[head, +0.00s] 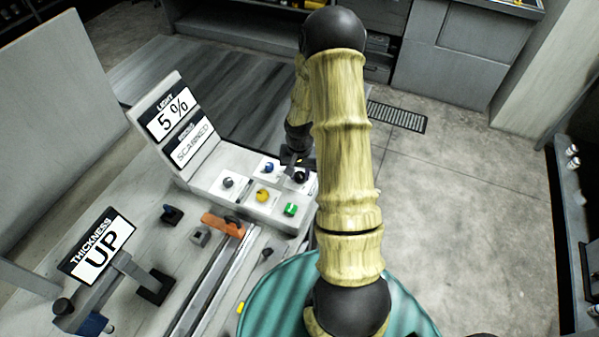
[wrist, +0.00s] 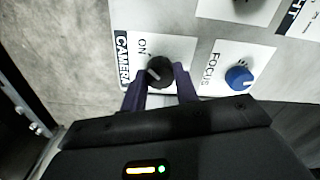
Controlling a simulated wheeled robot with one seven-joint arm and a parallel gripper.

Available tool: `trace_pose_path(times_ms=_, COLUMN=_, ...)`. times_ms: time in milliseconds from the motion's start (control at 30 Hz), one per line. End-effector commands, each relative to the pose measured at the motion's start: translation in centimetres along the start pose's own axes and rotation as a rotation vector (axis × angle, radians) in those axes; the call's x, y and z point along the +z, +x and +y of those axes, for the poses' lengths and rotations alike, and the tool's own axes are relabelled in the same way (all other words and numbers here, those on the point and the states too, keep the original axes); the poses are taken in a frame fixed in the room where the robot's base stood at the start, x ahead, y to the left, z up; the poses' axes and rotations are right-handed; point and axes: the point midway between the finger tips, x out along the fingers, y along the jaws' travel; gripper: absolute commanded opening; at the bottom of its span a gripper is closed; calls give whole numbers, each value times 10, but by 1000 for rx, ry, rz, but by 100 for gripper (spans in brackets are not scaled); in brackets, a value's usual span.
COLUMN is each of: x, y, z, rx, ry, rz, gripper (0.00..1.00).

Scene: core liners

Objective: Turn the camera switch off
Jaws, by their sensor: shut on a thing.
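The camera switch (wrist: 160,71) is a black round knob on a white plate labelled CAMERA in the wrist view. The word ON is printed beside it, and a pale pointer mark on the knob faces the ON side. My gripper (wrist: 161,80) has its two dark purple fingers on either side of the knob, shut on it. In the head view my gripper (head: 297,160) is at the right end of the control panel, over the black camera knob (head: 301,177), partly hidden by my arm.
The blue FOCUS knob (wrist: 238,78) stands close beside the camera switch. The panel (head: 228,158) also carries a grey knob (head: 228,183), a yellow knob (head: 262,196) and a green switch (head: 290,209). A display sign (head: 177,120) reads LIGHT 5 % and SCANNED. Open floor lies right of my arm.

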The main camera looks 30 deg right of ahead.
Motion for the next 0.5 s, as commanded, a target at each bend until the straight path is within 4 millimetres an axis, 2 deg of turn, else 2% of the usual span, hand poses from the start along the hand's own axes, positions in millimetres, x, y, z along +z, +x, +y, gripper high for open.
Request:
trace_pose_path(times_ms=267, x=0, y=-1, z=0, rx=0, ry=-161, rz=0, gripper=7)
trace_pose_path(times_ms=500, x=0, y=-1, z=0, rx=0, ry=-373, rz=0, gripper=7)
